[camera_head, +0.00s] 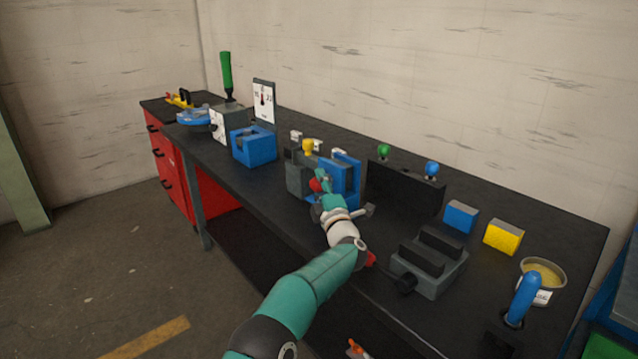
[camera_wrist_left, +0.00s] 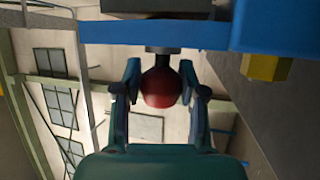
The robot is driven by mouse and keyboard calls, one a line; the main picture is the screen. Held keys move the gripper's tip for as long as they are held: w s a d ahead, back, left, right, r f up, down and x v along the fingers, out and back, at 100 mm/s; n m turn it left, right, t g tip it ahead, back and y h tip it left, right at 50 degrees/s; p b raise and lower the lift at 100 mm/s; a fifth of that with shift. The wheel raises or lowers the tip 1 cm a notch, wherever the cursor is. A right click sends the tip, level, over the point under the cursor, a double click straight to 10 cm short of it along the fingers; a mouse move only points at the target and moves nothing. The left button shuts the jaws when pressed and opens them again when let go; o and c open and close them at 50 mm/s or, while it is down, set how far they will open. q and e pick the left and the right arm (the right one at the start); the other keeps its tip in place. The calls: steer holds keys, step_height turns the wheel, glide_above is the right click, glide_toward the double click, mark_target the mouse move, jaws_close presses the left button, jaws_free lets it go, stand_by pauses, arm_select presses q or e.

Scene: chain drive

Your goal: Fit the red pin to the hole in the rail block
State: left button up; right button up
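The red pin shows as a round red head (camera_wrist_left: 160,88) with a dark stem in the left wrist view. Its head also shows as a small red spot in the head view (camera_head: 316,185). My left gripper (camera_wrist_left: 161,75) has one finger on each side of this head, close against it, and appears shut on it. The stem points at a blue bar (camera_wrist_left: 150,33); whether it enters a hole is hidden. In the head view, my left gripper (camera_head: 322,183) is at the front of a grey block (camera_head: 299,174) and a blue block (camera_head: 346,176). I cannot tell which part is the rail block. My right gripper is out of view.
A yellow knob (camera_head: 308,147) stands on the grey block. A black stand (camera_head: 404,188) holds green and blue knobs to the right. A grey slotted fixture (camera_head: 430,277), blue block (camera_head: 461,216), yellow block (camera_head: 503,237) and round tin (camera_head: 542,280) stand further right. A blue box (camera_head: 254,148) stands left.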

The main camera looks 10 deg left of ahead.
arm_select(q)
steer(key=o, duration=0.4)
steer(key=shift+f, duration=0.1)
steer(key=shift+s+d, duration=0.1)
steer(key=v, duration=1.1)
steer(key=shift+s+d+f, duration=0.1)
steer(key=shift+s+d, duration=0.05)
steer(key=shift+s, duration=0.15)
